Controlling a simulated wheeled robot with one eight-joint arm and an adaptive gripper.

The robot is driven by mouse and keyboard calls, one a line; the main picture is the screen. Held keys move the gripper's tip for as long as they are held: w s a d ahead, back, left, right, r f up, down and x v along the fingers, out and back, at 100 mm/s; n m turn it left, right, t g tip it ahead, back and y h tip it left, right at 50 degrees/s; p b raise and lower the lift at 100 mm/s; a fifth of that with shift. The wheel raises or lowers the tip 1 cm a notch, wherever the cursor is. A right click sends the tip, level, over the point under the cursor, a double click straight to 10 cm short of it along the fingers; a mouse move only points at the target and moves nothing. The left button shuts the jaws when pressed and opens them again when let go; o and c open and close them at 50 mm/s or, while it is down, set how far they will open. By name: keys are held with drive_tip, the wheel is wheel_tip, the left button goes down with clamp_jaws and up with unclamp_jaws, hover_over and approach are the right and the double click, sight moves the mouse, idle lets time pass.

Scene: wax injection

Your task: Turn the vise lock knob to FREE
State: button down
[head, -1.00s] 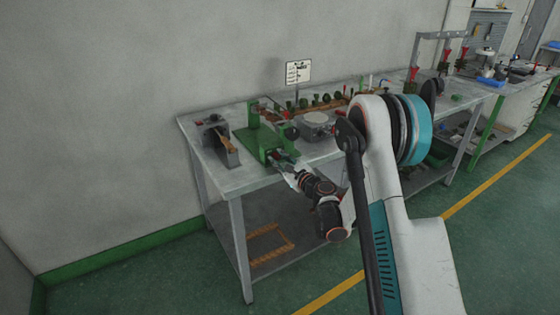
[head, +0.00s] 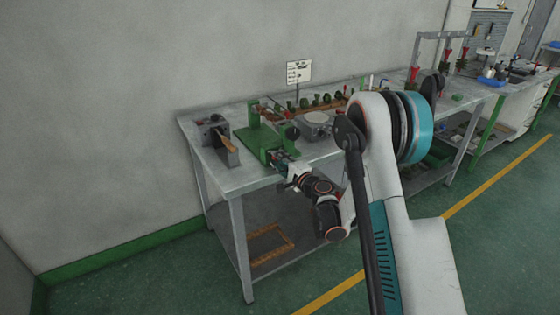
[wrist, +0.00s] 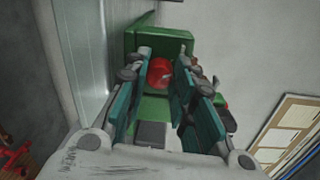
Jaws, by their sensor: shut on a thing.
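A red round knob (wrist: 160,72) with a small grey mark shows in the wrist view, in front of a green machine body (wrist: 130,40). My gripper (wrist: 164,64) has its two teal-padded fingers on either side of the knob and is shut on it. In the head view, the green machine (head: 257,139) stands near the front edge of the table. My gripper (head: 283,165) reaches its front from the lower right. The knob is hidden there, and no FREE label can be read.
A grey block (head: 229,158) with a wooden handle stands left of the machine on the grey table (head: 250,181). A sign (head: 299,72) and a row of small parts stand behind. The floor in front is clear.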

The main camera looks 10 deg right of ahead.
drive_tip(key=n, duration=0.3)
drive_tip(key=shift+s+a, duration=0.1)
drive_tip(key=shift+f+n, duration=0.1)
drive_tip(key=shift+n, duration=0.3)
drive_tip(key=c, duration=1.3)
unclamp_jaws()
drive_tip(key=shift+c, duration=0.2)
